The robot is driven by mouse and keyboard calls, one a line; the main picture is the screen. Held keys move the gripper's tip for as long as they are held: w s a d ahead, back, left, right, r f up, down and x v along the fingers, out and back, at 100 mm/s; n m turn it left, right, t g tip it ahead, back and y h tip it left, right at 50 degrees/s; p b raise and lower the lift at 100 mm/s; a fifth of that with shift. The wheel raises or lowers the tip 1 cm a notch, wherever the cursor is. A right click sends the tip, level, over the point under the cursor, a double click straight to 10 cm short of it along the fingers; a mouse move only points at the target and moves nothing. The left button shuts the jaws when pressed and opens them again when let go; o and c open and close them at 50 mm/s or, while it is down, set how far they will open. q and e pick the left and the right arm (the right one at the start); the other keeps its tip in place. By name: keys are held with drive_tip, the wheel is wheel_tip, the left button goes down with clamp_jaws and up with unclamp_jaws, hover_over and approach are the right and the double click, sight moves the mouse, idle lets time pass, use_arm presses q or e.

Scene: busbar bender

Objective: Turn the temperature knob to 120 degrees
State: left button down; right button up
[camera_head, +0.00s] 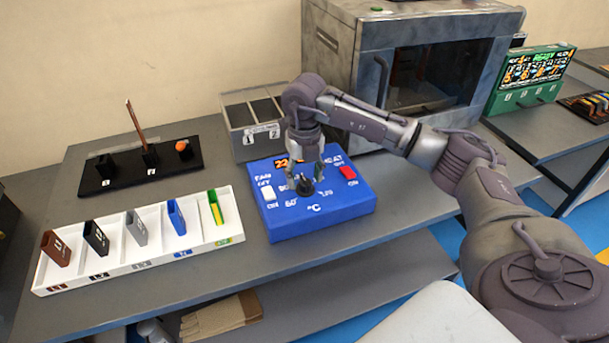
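A blue control box (322,215) stands on the grey table in the middle of the view. A dark temperature knob (305,186) sits on its top face, with a scale marked around it; I cannot read the knob's pointing direction. My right gripper (305,180) hangs over the box, pointing down, with its fingers apart on either side of the knob. I cannot tell whether the fingers touch it. The gripper hides part of the scale and the orange display (284,164). My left gripper is not in view.
A white switch (269,192) and a red switch (347,172) flank the knob. A white tray (140,262) with several coloured holders lies left. A black stand (105,185), a grey two-slot bin (236,148) and a large metal machine (345,62) stand behind. A green panel (520,95) is at right.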

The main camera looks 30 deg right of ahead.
sight(304, 179)
wheel_tip(304, 179, up, 12)
idle(0.7)
idle(0.4)
